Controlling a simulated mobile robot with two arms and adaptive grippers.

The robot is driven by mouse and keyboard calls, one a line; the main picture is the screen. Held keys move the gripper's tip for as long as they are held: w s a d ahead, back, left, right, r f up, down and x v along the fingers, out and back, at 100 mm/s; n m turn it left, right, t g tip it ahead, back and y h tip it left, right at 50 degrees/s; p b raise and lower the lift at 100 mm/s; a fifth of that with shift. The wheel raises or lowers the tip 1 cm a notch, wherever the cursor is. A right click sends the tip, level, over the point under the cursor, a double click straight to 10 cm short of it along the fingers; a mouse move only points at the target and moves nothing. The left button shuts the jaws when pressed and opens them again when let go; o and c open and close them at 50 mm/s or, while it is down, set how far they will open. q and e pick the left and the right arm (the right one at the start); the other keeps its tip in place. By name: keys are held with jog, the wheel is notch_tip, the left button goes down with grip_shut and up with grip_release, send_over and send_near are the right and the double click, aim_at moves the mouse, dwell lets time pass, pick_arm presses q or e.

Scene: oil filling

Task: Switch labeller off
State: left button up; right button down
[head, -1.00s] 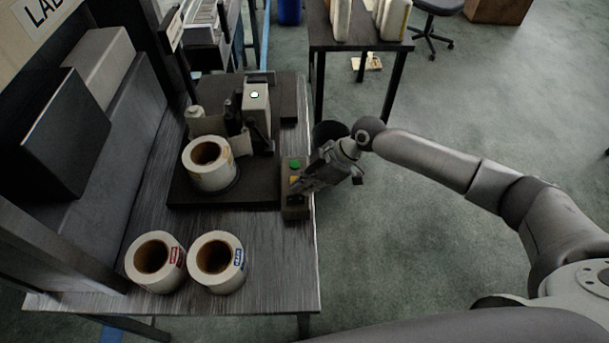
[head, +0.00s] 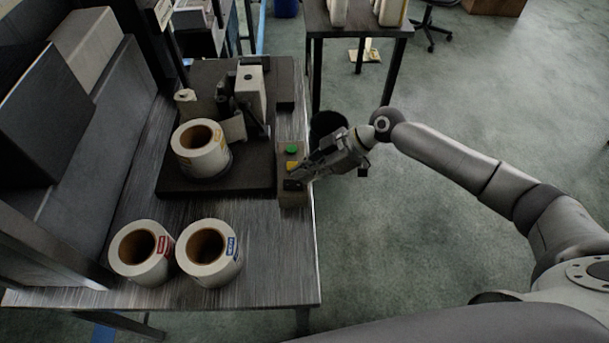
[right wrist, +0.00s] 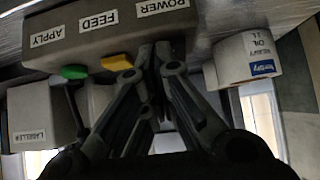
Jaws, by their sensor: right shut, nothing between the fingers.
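The labeller (head: 250,92) stands on a dark base plate on the bench in the head view, and the round indicator on its head is dark. Its control box (head: 292,200) sits at the bench's right edge with a green button (head: 291,150) and a yellow button (head: 292,166). In the right wrist view the control box (right wrist: 70,35) reads POWER, FEED and APPLY. My right gripper (head: 299,176) is shut and empty, its fingertips (right wrist: 162,48) at the POWER end; they hide the switch there, and contact cannot be told. My left gripper is not in view.
A label roll (head: 200,160) is by the labeller. Two more rolls, one with a red tag (head: 128,270) and one with a blue tag (head: 205,270), stand at the bench front. A dark bin (head: 327,126) is beside the bench. Open floor lies right.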

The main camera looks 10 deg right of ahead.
jog(key=shift+a+r, duration=0.1)
jog(key=shift+w+a+r, duration=0.1)
jog(key=shift+a+r, duration=0.15)
jog(key=shift+a, duration=0.4)
jog(key=v, duration=1.2)
